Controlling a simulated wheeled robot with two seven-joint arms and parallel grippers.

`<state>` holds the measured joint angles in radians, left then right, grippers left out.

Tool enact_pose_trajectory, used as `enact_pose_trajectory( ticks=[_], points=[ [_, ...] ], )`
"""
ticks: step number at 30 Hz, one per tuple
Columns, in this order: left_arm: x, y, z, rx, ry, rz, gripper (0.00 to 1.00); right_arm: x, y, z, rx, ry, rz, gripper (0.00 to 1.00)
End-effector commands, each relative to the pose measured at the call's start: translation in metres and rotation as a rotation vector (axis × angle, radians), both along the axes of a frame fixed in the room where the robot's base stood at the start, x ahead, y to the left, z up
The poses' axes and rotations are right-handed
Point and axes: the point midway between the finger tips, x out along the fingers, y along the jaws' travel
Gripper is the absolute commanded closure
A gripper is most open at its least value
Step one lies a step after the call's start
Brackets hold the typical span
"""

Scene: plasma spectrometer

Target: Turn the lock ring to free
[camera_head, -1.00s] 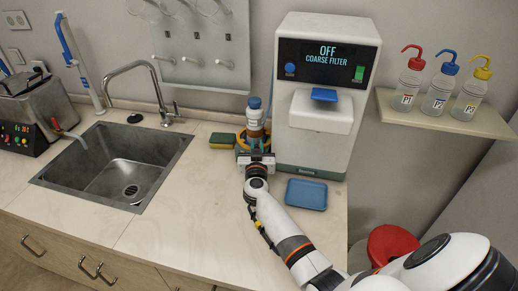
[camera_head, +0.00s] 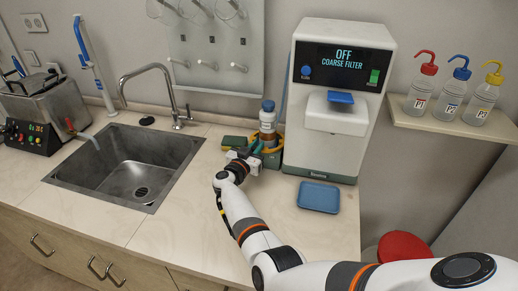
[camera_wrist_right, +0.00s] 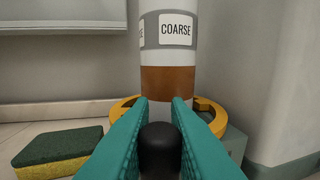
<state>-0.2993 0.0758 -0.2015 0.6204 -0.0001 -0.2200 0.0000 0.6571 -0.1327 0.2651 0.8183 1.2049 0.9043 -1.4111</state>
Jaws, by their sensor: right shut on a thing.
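The lock ring (camera_wrist_right: 207,108) is a yellow-orange ring around the base of a bottle (camera_wrist_right: 168,85) labelled COARSE, which has an orange-brown band. In the head view the bottle (camera_head: 268,122) stands upright with a blue cap, and the ring (camera_head: 279,147) shows partly beside my gripper. My right gripper (camera_head: 254,154) reaches in at the front left of the ring. In the wrist view its teal fingers (camera_wrist_right: 162,108) are shut on the ring's black knob (camera_wrist_right: 160,148). The near part of the ring is hidden behind the fingers. My left gripper is out of view.
The white spectrometer (camera_head: 340,105) reads OFF, COARSE FILTER and stands close on the right of the bottle. A green-yellow sponge (camera_wrist_right: 58,150) lies to the left. A blue tray (camera_head: 318,197) lies in front of the machine. A sink (camera_head: 125,165) is further left.

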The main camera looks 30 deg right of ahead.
Motion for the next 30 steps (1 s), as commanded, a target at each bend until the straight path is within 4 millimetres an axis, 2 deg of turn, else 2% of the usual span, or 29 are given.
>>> enact_pose_trajectory(
  ticks=[16,17,20,30],
  points=[
    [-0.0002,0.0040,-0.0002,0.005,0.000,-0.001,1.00,0.0027,0.0014,0.0009,0.002,-0.003,0.003,1.00],
    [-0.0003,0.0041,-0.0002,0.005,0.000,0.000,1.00,0.0026,0.0013,0.0009,0.002,-0.003,0.003,0.79],
    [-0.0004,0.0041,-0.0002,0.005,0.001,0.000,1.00,0.0025,0.0011,0.0008,0.001,-0.003,0.003,0.63],
    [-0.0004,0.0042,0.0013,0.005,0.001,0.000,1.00,0.0015,0.0013,0.0009,0.001,-0.001,0.001,0.63]
  ],
)
